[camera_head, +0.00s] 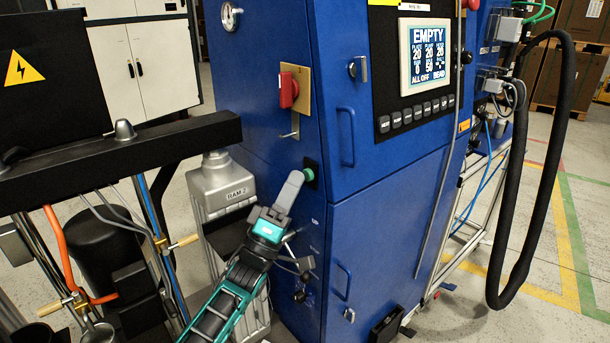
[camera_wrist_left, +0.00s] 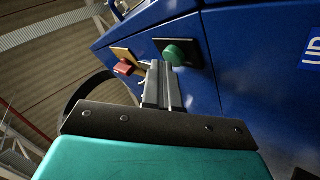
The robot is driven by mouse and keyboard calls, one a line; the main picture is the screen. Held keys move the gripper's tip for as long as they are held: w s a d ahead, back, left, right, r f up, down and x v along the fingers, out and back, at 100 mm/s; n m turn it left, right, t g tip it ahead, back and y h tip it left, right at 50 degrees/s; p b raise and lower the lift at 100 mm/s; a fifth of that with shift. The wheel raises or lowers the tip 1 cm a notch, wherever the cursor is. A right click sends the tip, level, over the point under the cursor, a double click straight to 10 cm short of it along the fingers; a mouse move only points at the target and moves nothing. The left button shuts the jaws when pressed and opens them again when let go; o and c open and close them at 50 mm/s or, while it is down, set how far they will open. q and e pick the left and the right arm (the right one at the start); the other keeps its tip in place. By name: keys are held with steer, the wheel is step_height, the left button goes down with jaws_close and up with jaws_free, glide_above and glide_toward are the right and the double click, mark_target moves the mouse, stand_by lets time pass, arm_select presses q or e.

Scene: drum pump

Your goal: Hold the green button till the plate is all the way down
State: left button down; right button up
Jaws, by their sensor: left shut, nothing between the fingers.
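The green button (camera_head: 309,174) sits on a dark square on the side of the blue cabinet, below the red switch. It also shows in the left wrist view (camera_wrist_left: 181,52). My left gripper (camera_head: 295,176) is shut and empty, with its grey fingertips right at the button's left side. In the left wrist view the fingers (camera_wrist_left: 163,70) end just below and left of the button. I cannot tell whether they touch it. I cannot clearly make out the plate. My right gripper is not in view.
The blue cabinet (camera_head: 383,190) carries a red switch (camera_head: 289,90) and a screen (camera_head: 429,54) reading EMPTY. A black crossbeam (camera_head: 110,150) with rods, an orange hose and a box marked RAM 2 (camera_head: 222,186) stands left. A thick black hose (camera_head: 520,210) hangs right.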

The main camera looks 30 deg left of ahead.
arm_select(q)
steer(key=shift+s+a+p, duration=0.25)
steer(key=shift+s+p, duration=0.05)
steer(key=shift+s, duration=0.35)
steer(key=s, duration=0.1)
steer(key=s+a+p, duration=0.1)
steer(key=s, duration=0.1)
steer(key=s+a+p, duration=0.1)
steer(key=shift+s, duration=0.35)
